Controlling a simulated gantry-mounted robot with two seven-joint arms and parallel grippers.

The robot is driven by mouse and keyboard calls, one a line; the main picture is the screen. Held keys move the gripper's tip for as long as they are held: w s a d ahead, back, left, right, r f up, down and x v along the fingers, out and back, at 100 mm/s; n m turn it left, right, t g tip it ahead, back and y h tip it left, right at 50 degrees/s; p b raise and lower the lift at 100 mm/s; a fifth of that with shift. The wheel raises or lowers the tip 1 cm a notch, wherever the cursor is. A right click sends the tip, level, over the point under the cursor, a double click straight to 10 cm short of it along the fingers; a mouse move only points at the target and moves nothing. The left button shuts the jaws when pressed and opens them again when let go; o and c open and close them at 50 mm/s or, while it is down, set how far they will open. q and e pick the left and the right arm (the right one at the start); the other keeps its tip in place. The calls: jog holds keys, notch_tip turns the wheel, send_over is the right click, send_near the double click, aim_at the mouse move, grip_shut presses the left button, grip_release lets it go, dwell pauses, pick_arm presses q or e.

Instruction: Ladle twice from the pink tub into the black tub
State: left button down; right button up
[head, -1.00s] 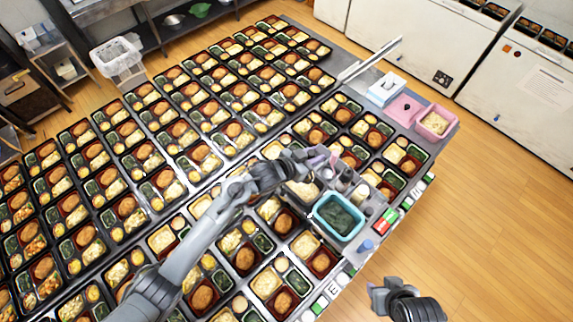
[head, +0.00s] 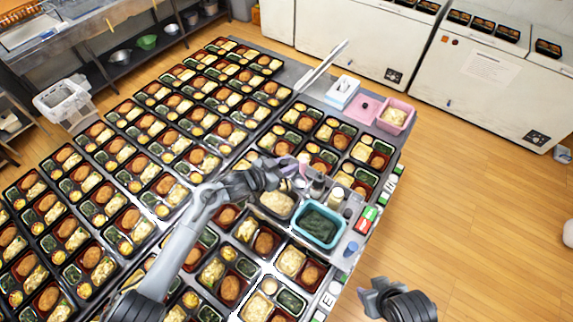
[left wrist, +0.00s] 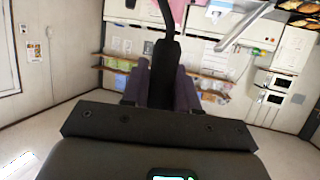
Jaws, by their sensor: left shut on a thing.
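The pink tub (head: 395,113) stands at the table's far right corner and holds pale, cream-coloured food. The black tub (head: 277,215) stands near the table's middle, left of a teal tub, and also holds pale food. My left gripper (head: 287,172) is just beyond the black tub. In the left wrist view, its fingers (left wrist: 162,88) are shut on a dark upright handle (left wrist: 167,60), which looks like the ladle's. The ladle's bowl cannot be made out. My right gripper (head: 376,297) hangs off the table's right side, apart from the tubs; its jaw state is unclear.
A teal tub (head: 319,226) with dark greens stands right of the black tub. Small bottles (head: 336,197) stand close behind it. Filled bento trays (head: 150,140) cover most of the table.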

pick_arm(q)
jog(key=s+a+f+n+t+h+b, duration=0.5)
jog(key=a+f+t+h+b, duration=0.4)
jog(key=b, duration=1.8)
jog(key=a+t, duration=0.1)
jog(key=a, duration=0.2)
jog(key=shift+a+b, duration=0.35)
jog(key=shift+a, duration=0.05)
dwell(0.6)
dwell(0.8)
jog(key=shift+r, duration=0.15)
